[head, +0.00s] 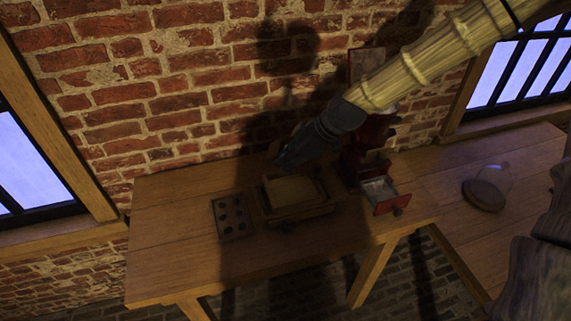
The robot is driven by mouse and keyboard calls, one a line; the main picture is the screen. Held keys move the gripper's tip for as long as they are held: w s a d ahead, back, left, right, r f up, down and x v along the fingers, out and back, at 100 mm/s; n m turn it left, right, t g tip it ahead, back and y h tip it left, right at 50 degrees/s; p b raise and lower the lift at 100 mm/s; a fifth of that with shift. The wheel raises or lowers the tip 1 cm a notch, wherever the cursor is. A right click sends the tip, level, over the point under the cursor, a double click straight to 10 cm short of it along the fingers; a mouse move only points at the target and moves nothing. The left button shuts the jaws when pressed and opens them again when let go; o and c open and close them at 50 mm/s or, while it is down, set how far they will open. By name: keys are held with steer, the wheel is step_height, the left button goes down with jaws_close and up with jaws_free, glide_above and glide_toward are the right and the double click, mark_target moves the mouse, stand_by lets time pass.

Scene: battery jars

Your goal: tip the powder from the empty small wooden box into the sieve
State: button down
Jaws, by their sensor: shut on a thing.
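My gripper (290,158) is dark and in deep shadow, above the back edge of a square wooden frame with a pale inside (296,212), which looks like the sieve. The gripper is shut on a small brownish thing at its fingertips, apparently the small wooden box; its outline is mostly lost in shadow. I cannot tell its tilt or whether powder is in it. No falling powder can be made out. The frame sits on the wooden table (165,250).
A plate with several dark holes (231,217) lies left of the frame. A red device with an open drawer (385,195) stands to the right, close to my arm. A glass dome on a wooden base (487,192) is on the right-hand table. The table's left end is clear.

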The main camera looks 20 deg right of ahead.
steer(key=shift+s+d+f+t+y+b, duration=0.1)
steer(key=shift+d+f+t+y+b, duration=0.15)
steer(key=shift+y+b, duration=0.6)
steer(key=shift+s+d+f+t+y+b, duration=0.15)
steer(key=shift+t+y+b, duration=0.2)
steer(key=shift+b, duration=0.95)
steer(key=y+b, duration=0.1)
steer(key=b, duration=0.2)
steer(key=t+y+b, duration=0.1)
steer(key=b, duration=0.3)
steer(key=shift+s+d+f, duration=0.1)
steer(key=shift+d+f, duration=0.1)
steer(key=shift+d, duration=0.2)
steer(key=y+b, duration=0.1)
steer(key=b, duration=0.4)
steer(key=t+y+b, duration=0.1)
steer(key=b, duration=0.4)
steer(key=shift+s+d+f+y+b, duration=0.2)
steer(key=shift+d+f+y+b, duration=0.1)
steer(key=shift+d, duration=0.1)
steer(key=y+b, duration=0.1)
steer(key=b, duration=0.4)
steer(key=shift+d+f+t, duration=0.1)
steer(key=shift+t, duration=0.3)
steer(key=shift+s+d+b, duration=0.1)
steer(key=shift+b, duration=0.8)
steer(key=shift+r+p, duration=0.5)
steer(key=shift+p, duration=1)
